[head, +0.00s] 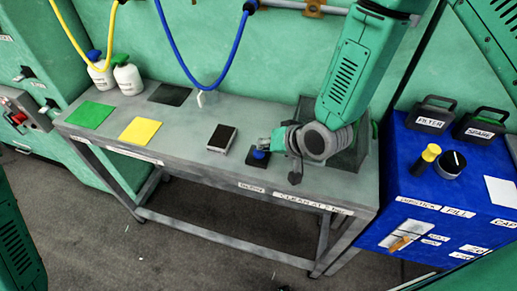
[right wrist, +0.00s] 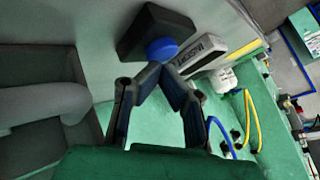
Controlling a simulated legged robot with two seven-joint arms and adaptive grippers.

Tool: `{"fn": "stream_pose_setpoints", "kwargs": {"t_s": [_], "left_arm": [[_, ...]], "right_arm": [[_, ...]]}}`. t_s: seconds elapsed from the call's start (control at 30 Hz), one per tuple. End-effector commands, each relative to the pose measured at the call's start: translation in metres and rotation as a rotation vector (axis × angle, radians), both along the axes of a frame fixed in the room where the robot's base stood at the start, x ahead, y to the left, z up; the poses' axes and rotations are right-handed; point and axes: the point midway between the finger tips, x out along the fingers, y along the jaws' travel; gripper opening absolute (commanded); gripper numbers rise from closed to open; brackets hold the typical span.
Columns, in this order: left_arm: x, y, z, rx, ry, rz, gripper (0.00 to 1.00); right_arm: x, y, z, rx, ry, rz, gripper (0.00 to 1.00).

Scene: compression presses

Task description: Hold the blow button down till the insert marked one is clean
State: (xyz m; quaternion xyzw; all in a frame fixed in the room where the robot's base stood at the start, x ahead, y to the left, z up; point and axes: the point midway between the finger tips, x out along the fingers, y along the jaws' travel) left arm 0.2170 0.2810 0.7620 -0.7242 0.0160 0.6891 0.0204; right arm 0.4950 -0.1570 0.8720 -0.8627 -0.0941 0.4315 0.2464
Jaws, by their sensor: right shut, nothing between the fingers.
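The blue blow button (head: 260,155) sits on a dark base near the front edge of the grey bench. It also shows in the right wrist view (right wrist: 162,50), just beyond the fingertips. My right gripper (head: 266,146) is shut and empty, its tips (right wrist: 161,68) at the button. I cannot tell whether they press it. The insert (head: 222,138), a pale block with a dark top, lies left of the button. Its marked side (right wrist: 207,55) shows in the right wrist view, but the marking is too small to read surely. My left gripper is out of view.
A green mat (head: 90,115), a yellow mat (head: 137,131) and two white bottles (head: 127,78) are at the bench's left. A blue hose (head: 187,70) hangs above the bench. A blue cabinet (head: 400,190) with black cases stands at the right.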

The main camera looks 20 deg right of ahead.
Motion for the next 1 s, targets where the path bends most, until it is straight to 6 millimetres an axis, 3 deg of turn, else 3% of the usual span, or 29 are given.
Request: {"fn": "stream_pose_setpoints", "kwargs": {"t_s": [0.3, 0.77, 1.0], "left_arm": [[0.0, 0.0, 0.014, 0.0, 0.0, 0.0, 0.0], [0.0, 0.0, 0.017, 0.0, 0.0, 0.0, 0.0], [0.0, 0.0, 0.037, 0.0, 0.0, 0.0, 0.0]], "right_arm": [[0.0, 0.012, 0.017, 0.002, -0.001, 0.001, 0.0], [0.0, 0.013, 0.021, 0.002, -0.001, 0.001, 0.0], [0.0, 0.013, 0.044, 0.002, -0.002, 0.001, 0.0]]}}
